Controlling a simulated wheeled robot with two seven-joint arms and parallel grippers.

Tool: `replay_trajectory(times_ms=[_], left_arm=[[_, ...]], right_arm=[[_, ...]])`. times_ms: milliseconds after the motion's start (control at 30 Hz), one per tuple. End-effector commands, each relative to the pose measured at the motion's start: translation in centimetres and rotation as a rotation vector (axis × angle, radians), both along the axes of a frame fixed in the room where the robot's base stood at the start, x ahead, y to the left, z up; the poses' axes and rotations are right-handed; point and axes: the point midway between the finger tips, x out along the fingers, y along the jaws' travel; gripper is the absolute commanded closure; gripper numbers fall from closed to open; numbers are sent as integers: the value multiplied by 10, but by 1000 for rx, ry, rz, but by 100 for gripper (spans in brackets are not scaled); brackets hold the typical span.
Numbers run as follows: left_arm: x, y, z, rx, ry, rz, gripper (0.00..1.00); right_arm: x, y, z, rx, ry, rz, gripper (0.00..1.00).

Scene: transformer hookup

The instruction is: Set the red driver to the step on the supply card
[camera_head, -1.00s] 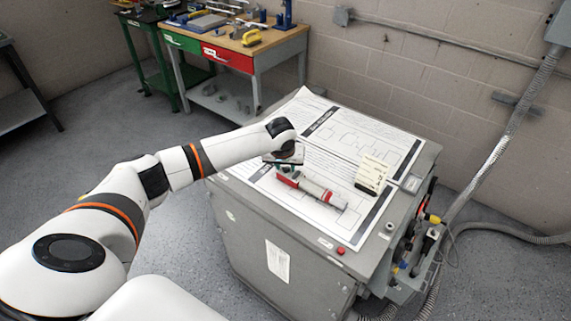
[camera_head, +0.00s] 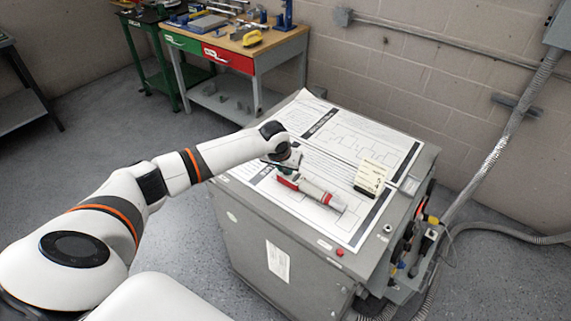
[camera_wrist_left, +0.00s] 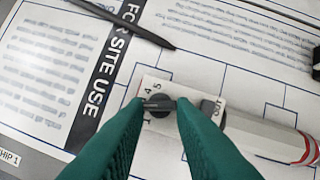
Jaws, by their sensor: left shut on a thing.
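The red driver (camera_head: 314,190) lies on the paper sheets on top of the grey cabinet, its pale body banded with red. In the left wrist view its dial face (camera_wrist_left: 186,97) shows a black knob (camera_wrist_left: 158,105) with small numbers around it, 4 and 5 among them, and the word OUT. My left gripper (camera_wrist_left: 160,107) has its green fingers shut on the knob; it also shows in the head view (camera_head: 284,168) over the driver's left end. The fingers hide part of the dial, and I cannot tell the set step. The cream supply card (camera_head: 370,175) stands right of the driver; its writing is too small to read.
Printed sheets (camera_head: 345,135) cover most of the cabinet top. A dark pen-like stick (camera_wrist_left: 125,22) lies near the driver. A red button (camera_head: 340,252) sits at the cabinet's front edge. A workbench (camera_head: 262,50) with tools stands behind, left.

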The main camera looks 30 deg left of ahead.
Motion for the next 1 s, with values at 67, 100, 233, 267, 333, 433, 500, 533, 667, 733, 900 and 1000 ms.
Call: replay_trajectory(times_ms=[67, 100, 233, 267, 333, 433, 500, 533, 667, 733, 900, 1000], left_arm=[[0, 1, 3, 1, 0, -67, 100], [-1, 2, 3, 2, 1, -104, 100], [0, 3, 2, 6, 0, -226, 100], [0, 4, 2, 6, 0, -255, 100], [0, 5, 1, 8, -2, -320, 100], [0, 5, 0, 11, -3, -413, 100], [1, 6, 0, 13, -3, -474, 100], [1, 6, -1, 14, -3, -501, 100], [1, 7, -1, 17, -4, -601, 100], [1, 8, -1, 20, -4, -649, 100], [2, 8, -1, 23, -4, -740, 100], [2, 9, 0, 25, -5, -777, 100]], right_arm=[[0, 0, 9, 0, 0, 0, 64], [0, 0, 11, 0, 0, 0, 64], [0, 0, 16, 0, 0, 0, 64], [0, 0, 17, 0, 0, 0, 64], [0, 0, 18, 0, 0, 0, 64], [0, 0, 17, 0, 0, 0, 64], [0, 0, 16, 0, 0, 0, 64], [0, 0, 15, 0, 0, 0, 64], [0, 0, 11, 1, 0, 0, 64], [0, 0, 9, 1, 0, 0, 64], [0, 1, 4, 1, 0, 1, 64], [0, 1, 3, 1, 0, 1, 64]])
